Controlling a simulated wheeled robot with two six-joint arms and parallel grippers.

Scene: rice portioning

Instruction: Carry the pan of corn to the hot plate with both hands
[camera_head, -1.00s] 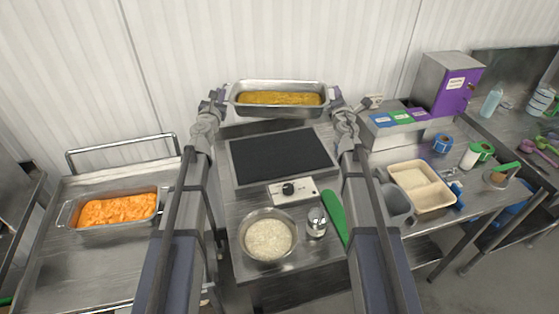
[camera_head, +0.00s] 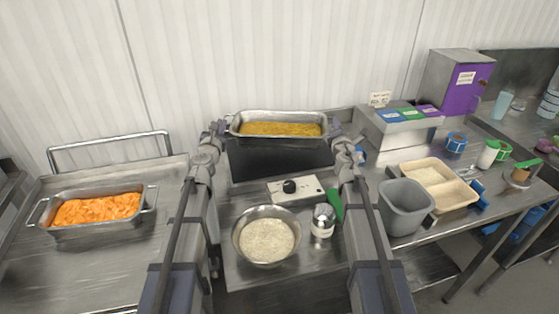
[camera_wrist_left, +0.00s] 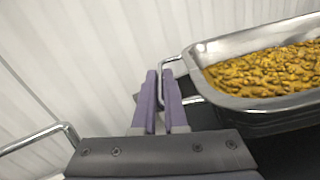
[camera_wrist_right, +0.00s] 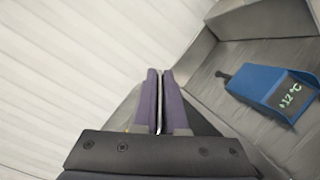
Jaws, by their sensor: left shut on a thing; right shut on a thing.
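The metal pan of corn (camera_head: 240,122) is level and held between my two grippers over the rear of the black hot plate (camera_head: 275,163). Its near wall hides the back of the plate, and I cannot tell whether it touches. My left gripper (camera_head: 221,128) is shut on the pan's left wire handle, which also shows in the left wrist view (camera_wrist_left: 172,65). My right gripper (camera_head: 336,129) is shut at the pan's right end.
A bowl of rice (camera_head: 267,236), a shaker (camera_head: 322,222) and a green-handled tool (camera_head: 336,204) sit in front of the hot plate. A pan of carrots (camera_head: 97,212) stands on the left cart. A blue thermometer (camera_wrist_right: 270,92) lies to the right. A grey bin (camera_head: 405,207) stands right.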

